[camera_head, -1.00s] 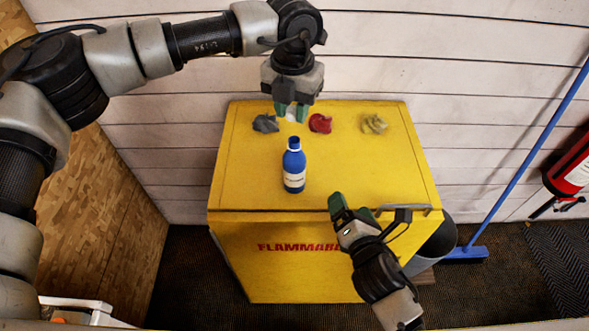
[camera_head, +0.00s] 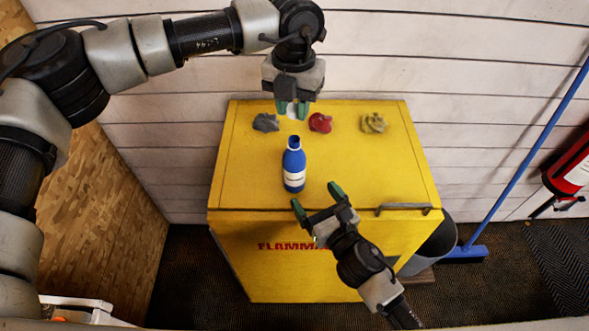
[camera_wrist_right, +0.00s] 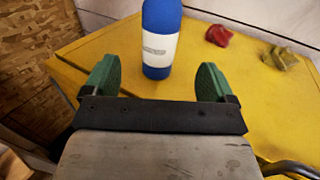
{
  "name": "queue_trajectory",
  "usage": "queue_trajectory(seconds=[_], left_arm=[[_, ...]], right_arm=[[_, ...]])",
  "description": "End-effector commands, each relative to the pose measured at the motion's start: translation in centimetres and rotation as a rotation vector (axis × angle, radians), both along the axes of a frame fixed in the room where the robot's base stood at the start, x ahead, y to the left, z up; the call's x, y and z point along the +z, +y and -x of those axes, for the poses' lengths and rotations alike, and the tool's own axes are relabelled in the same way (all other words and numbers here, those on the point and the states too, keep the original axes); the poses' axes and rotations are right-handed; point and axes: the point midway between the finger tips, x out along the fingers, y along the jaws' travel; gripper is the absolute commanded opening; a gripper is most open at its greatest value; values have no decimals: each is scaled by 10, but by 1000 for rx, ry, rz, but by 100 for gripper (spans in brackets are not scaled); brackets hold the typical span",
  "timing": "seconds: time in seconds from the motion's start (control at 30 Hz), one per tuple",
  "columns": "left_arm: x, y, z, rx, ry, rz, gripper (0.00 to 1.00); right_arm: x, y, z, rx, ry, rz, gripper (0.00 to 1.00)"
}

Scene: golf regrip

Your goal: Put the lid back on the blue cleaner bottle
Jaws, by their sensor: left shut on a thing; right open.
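The blue cleaner bottle (camera_head: 293,167) stands upright on the yellow cabinet, with a white label and its neck at the top. My left gripper (camera_head: 292,108) points down above and behind the bottle. It is shut on a small whitish thing, likely the lid (camera_head: 292,113), mostly hidden between the fingers. My right gripper (camera_head: 317,198) is open and empty at the cabinet's front edge, in front of the bottle. In the right wrist view the bottle (camera_wrist_right: 161,45) stands beyond the open green fingers, between them and apart from both; its top is cut off.
The yellow cabinet top (camera_head: 370,165) has free room right of the bottle. A grey rag (camera_head: 265,123), a red rag (camera_head: 320,123) and a yellowish rag (camera_head: 373,123) lie along its back. A handle (camera_head: 404,209) is at the front edge. A grey bin (camera_head: 436,245) stands to the right.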

Motion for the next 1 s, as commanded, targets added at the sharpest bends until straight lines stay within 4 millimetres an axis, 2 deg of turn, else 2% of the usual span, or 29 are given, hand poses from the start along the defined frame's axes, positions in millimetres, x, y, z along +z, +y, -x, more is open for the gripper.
queue_trajectory(seconds=[0.3, 0.5, 0.7, 0.97, 1.0], left_arm=[[0, 0, 0, 0, 0, 0, 8], [0, 0, 0, 0, 0, 0, 8], [0, 0, 0, 0, 0, 0, 8], [0, 0, 0, 0, 0, 0, 8], [0, 0, 0, 0, 0, 0, 8]], right_arm=[[1, 29, -55, -2, -1, -3, 86], [1, 42, -79, -2, 0, -2, 86], [1, 47, -88, -1, 0, -1, 86], [1, 47, -89, -1, 0, -1, 86], [1, 47, -89, -1, 0, -1, 83]])
